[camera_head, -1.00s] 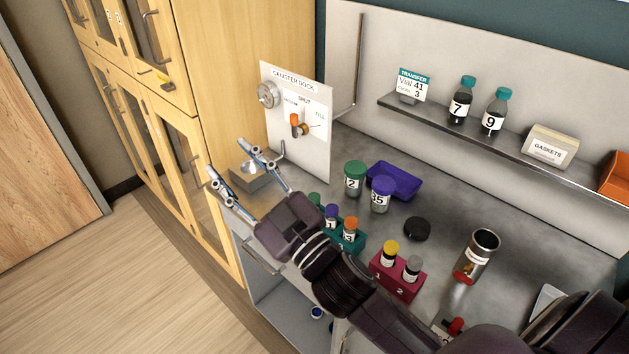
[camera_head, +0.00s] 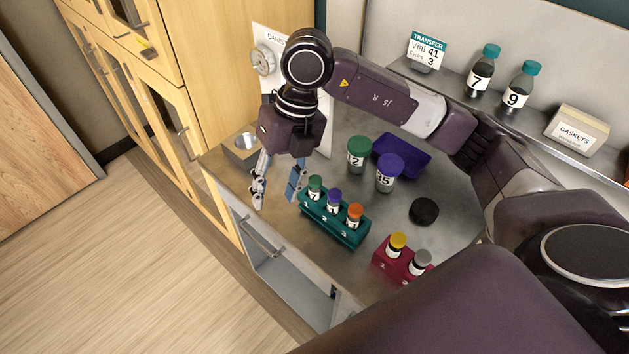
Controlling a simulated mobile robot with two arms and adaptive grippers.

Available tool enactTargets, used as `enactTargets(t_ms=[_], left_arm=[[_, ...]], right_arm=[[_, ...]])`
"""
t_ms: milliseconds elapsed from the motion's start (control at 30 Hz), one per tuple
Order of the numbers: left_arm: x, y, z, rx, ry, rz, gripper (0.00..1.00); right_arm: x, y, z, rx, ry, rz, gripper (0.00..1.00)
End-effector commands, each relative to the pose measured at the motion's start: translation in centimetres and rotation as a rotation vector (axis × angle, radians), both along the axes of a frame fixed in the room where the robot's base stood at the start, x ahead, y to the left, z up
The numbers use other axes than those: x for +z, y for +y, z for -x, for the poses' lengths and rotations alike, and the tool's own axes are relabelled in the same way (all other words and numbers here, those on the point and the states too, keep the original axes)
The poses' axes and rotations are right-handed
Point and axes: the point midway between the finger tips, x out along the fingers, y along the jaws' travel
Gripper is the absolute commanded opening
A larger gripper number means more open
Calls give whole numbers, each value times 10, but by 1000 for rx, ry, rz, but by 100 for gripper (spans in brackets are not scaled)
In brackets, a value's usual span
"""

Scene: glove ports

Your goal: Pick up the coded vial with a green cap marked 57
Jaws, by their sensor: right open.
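A small vial with a green cap (camera_head: 315,187) stands in the left slot of a teal rack (camera_head: 333,224); its label is partly turned away and only a 7 can be read. Beside it in the rack stand a purple-capped vial (camera_head: 334,202) and an orange-capped vial (camera_head: 354,215). A larger green-capped jar (camera_head: 357,155) stands behind, with a 2 showing on its label. My right gripper (camera_head: 276,200) points down, open and empty, just left of the green-capped vial and apart from it. My left gripper is not in view.
A red rack (camera_head: 401,262) with two vials is to the right. My right arm covers the bench's right.

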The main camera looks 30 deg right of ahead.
Motion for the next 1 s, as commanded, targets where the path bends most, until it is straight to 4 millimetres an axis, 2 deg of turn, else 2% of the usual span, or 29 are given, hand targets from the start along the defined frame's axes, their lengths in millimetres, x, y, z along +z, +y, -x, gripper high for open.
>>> enactTargets(t_ms=[33,100,200,267,533,733,833,1000], left_arm=[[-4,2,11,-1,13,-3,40],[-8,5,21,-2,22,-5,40],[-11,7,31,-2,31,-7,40],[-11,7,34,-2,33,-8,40],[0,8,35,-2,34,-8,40],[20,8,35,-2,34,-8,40],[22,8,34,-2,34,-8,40],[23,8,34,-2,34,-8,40]], right_arm=[[3,-27,-9,-41,-9,93,42],[7,-56,-14,-88,-12,192,42],[12,-82,-18,-132,-14,277,42],[12,-90,-19,-149,-13,305,42],[-13,-94,-19,-154,-11,317,42],[-39,-95,-17,-151,-7,316,42],[-54,-95,-18,-153,-9,314,42],[-64,-95,-19,-151,-14,314,42]])
